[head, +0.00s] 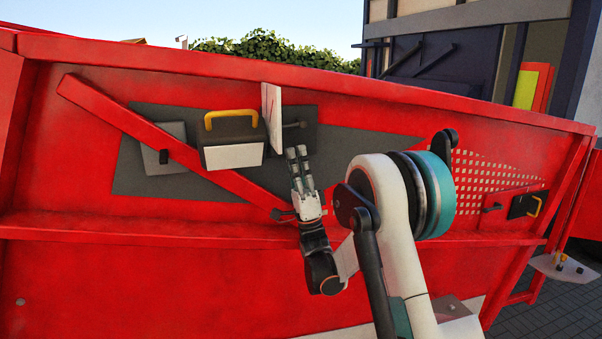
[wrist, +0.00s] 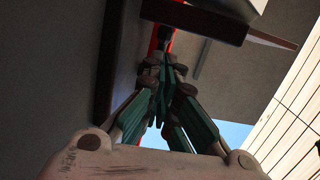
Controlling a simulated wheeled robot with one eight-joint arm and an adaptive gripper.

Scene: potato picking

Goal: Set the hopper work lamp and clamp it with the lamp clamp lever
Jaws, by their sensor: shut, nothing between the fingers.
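The likely work lamp (head: 232,128), a dark housing with a yellow handle and a pale front face, sits on the dark grey panel of the red wall. A dark lever-like stub (head: 294,125) sticks out right of a white upright plate; I cannot tell whether it is the lamp clamp lever. My gripper (head: 297,152) is shut and empty, fingers pointing up, just below this stub and right of the lamp. In the wrist view the closed fingers (wrist: 166,62) point at a red and dark part (wrist: 163,38); contact cannot be told.
The white upright plate (head: 272,118) stands out beside the lamp. A grey box with a black handle (head: 163,148) is at left. A red diagonal beam (head: 130,122) and a ledge (head: 130,230) cross the wall. Another small dark box with a yellow handle (head: 523,205) is at far right.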

